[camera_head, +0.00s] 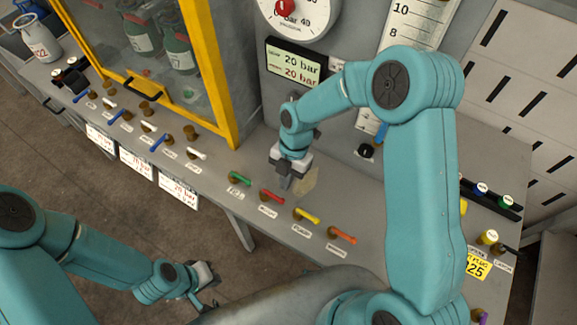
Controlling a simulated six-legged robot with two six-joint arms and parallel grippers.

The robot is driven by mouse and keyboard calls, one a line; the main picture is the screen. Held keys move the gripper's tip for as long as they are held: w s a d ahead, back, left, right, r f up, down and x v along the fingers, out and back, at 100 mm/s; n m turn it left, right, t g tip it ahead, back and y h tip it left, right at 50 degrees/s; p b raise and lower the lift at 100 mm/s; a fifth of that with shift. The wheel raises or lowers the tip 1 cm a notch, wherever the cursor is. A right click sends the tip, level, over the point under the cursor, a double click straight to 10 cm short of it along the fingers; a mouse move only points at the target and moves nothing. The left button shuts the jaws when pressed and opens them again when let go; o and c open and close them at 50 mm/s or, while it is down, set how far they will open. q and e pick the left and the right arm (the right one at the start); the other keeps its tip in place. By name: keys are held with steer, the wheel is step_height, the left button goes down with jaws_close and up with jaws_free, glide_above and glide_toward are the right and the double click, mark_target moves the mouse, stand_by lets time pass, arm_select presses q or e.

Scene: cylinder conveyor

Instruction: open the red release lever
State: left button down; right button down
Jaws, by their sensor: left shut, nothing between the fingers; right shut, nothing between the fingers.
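The red lever (275,196) is on the grey bench top, in a row of coloured levers. Its handle points toward the lower right from a brass base, and a small label lies below it. My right gripper (286,187) is shut and empty, pointing down just above and behind the red lever. Whether it touches the lever cannot be told. My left gripper (209,302) is shut and empty, low at the left in front of the bench, away from the levers.
A green lever (240,178) is left of the red one; yellow (308,216) and orange (343,237) levers are right. Blue and white levers stand before a yellow-framed cabinet (216,70). A pressure gauge (296,12) and a "20 bar" display (296,62) are behind.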

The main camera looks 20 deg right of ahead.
mark_target(272, 196)
steer(key=shift+x, duration=1)
arm_select(q)
steer(key=shift+r, duration=0.25)
arm_select(e)
steer(key=shift+a+f, duration=0.1)
steer(key=shift+f, duration=0.25)
arm_select(q)
steer(key=shift+d+f, duration=0.1)
steer(key=shift+f, duration=0.05)
arm_select(e)
steer(key=shift+s, duration=0.1)
arm_select(q)
steer(key=shift+d+f, duration=0.15)
steer(key=shift+d, duration=0.1)
arm_select(e)
steer(key=shift+s+m, duration=0.15)
steer(key=shift+m, duration=0.15)
